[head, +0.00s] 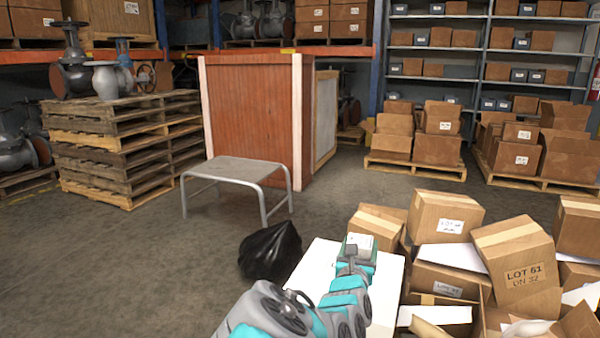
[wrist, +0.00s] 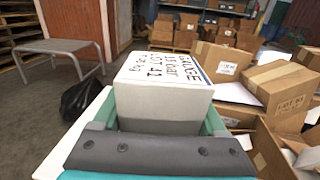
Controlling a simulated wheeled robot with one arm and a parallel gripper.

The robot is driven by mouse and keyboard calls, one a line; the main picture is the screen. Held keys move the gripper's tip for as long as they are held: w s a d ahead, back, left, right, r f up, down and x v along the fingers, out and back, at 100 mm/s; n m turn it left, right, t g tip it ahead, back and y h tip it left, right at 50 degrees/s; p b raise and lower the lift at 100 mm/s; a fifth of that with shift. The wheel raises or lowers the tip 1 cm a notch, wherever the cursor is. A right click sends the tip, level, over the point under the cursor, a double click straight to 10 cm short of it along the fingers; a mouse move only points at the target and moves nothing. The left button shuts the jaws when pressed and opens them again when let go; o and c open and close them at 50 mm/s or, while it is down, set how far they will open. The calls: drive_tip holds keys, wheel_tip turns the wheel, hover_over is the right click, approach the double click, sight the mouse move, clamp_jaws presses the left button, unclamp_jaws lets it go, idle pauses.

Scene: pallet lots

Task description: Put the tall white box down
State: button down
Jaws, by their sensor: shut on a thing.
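The white box (wrist: 168,88) is held in my gripper (wrist: 160,118), with a teal finger on each side of it. Its upper face has black lettering, with "GAUGE" and "LOT 41" partly readable, and a dark blue edge. In the head view the box (head: 362,241) shows small and pale at the end of my arm, between the fingers of my gripper (head: 356,255). It is over or on a broad white surface (head: 316,262). I cannot tell whether the box touches that surface. Its lower part is hidden.
A pile of cardboard boxes (head: 515,255) lies close on the right. A black bag (head: 270,252) is on the floor to the left. A grey metal table (head: 238,171) stands bare beyond it. Pallets (head: 125,140) are stacked at the left; open floor lies between.

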idle(0.4)
wheel_tip(320, 180, down, 7)
drive_tip(key=s+m+h+b, duration=0.1)
drive_tip(key=s+h+b, duration=0.1)
drive_tip(key=b, duration=0.9)
drive_tip(key=shift+g, duration=0.3)
drive_tip(key=w, duration=0.5)
drive_tip(key=w+f, duration=0.1)
drive_tip(key=w, duration=0.9)
drive_tip(key=shift+w+d+f, duration=0.15)
drive_tip(key=shift+d+f, duration=0.15)
drive_tip(key=shift+d, duration=0.1)
drive_tip(key=shift+w+f, duration=0.2)
drive_tip(key=shift+f, duration=0.1)
drive_tip(key=shift+f+b, duration=0.35)
drive_tip(key=shift+f, duration=1.05)
drive_tip(key=shift+f, duration=0.2)
unclamp_jaws()
